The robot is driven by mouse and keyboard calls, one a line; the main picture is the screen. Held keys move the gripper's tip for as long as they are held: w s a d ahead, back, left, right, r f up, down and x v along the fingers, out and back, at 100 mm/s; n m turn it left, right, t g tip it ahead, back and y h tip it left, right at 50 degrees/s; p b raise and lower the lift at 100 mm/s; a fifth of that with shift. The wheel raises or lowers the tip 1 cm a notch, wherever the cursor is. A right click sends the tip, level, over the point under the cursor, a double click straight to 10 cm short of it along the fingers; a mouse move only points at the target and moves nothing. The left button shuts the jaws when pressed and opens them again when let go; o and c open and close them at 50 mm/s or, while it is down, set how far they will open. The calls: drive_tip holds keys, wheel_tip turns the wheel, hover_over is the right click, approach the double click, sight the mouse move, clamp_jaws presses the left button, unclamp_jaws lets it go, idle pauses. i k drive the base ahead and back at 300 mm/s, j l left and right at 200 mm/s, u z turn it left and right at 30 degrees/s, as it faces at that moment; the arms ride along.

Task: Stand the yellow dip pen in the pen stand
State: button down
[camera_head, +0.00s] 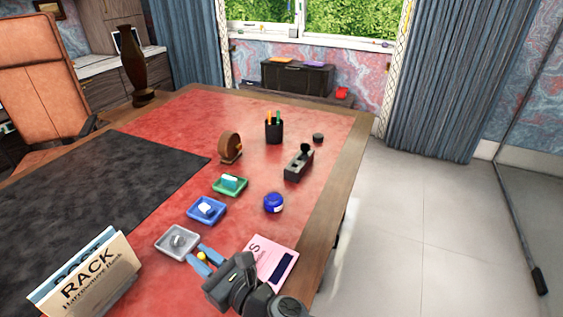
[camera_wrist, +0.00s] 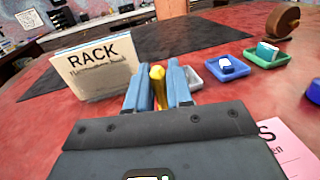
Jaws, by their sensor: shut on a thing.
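My gripper (camera_head: 197,253) is at the near side of the red desk top, beside the grey tray. In the wrist view its blue fingers (camera_wrist: 157,70) are shut on the yellow dip pen (camera_wrist: 158,85). Only a small yellow part of the pen (camera_head: 201,257) shows in the head view; the rest is hidden between the fingers. A black cup (camera_head: 274,132) with orange and green pens stands upright at the far right of the desk. A dark block with a round knob (camera_head: 298,166) lies nearer; I cannot tell which of these is the pen stand.
Grey (camera_head: 166,238), blue (camera_head: 208,218) and green (camera_head: 241,187) trays hold small items. A blue jar (camera_head: 274,203), a pink booklet (camera_head: 281,266), a brown wheel-shaped object (camera_head: 229,150) and a small dark round object (camera_head: 318,138) are nearby. Books marked RACK (camera_head: 92,280) stand at left.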

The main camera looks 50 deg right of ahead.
sight(294, 174)
drive_tip(key=l+u, duration=0.15)
drive_tip(key=l, duration=0.65)
drive_tip(key=k+l+u, duration=0.15)
drive_tip(key=l, duration=0.65)
drive_tip(key=i+l, duration=0.1)
drive_tip(key=l, duration=0.35)
drive_tip(key=i+u, duration=0.05)
